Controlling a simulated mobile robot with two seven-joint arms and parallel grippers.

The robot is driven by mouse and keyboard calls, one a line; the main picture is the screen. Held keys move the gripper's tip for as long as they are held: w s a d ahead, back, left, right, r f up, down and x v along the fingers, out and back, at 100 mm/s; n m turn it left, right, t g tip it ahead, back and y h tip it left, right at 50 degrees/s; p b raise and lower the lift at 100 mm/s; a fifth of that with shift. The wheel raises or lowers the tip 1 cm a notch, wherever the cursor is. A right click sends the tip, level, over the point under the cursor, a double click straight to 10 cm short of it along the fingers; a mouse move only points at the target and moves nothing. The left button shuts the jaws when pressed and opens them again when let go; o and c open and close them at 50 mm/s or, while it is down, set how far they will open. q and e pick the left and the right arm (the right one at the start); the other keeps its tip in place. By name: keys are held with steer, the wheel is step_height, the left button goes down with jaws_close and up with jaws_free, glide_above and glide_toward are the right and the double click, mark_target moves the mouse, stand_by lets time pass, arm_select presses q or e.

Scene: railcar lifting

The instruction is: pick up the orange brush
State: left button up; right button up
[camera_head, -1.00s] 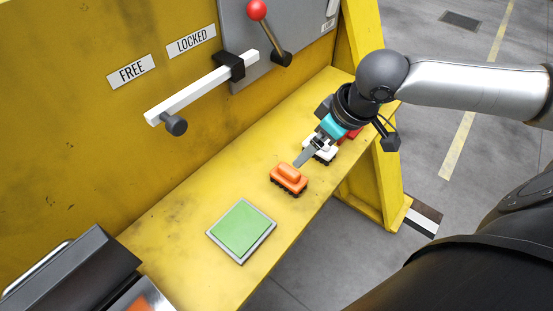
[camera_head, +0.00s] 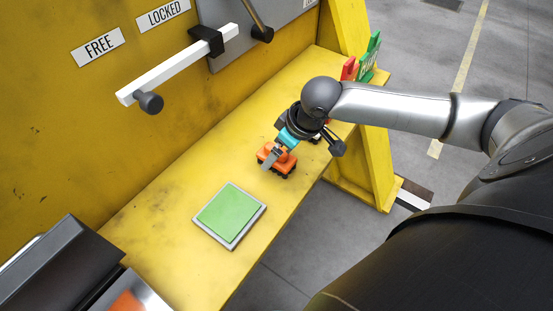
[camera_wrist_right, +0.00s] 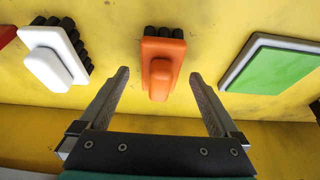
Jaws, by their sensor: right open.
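The orange brush (camera_head: 284,164) lies on the yellow shelf, dark bristles down, partly covered by my right gripper in the head view. My right gripper (camera_head: 268,162) is open and empty, just above the brush. In the right wrist view, the orange brush (camera_wrist_right: 161,68) shows between and beyond the tips of the open right gripper (camera_wrist_right: 160,74). Its narrow raised handle points toward the gripper, and neither finger visibly touches it.
A white brush (camera_wrist_right: 54,58) lies to the left in the wrist view. A green pad (camera_head: 229,214) with a grey rim lies nearer on the yellow shelf (camera_head: 165,255). A white lever bar (camera_head: 180,74) juts from the wall. Red and green objects (camera_head: 370,52) stand at the far end.

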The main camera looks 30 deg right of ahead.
steer(key=shift+x, duration=1.25)
arm_select(q)
steer(key=shift+s+f, duration=0.15)
steer(key=shift+f, duration=0.3)
steer(key=shift+s, duration=0.1)
arm_select(e)
steer(key=shift+c, duration=1.3)
jaws_close()
arm_select(q)
steer(key=shift+s+a, duration=0.1)
arm_select(e)
steer(key=shift+r, duration=0.15)
arm_select(q)
step_height(320, 180, up, 5)
steer(key=p, duration=0.5)
steer(key=shift+r, duration=0.2)
arm_select(e)
step_height(320, 180, up, 20)
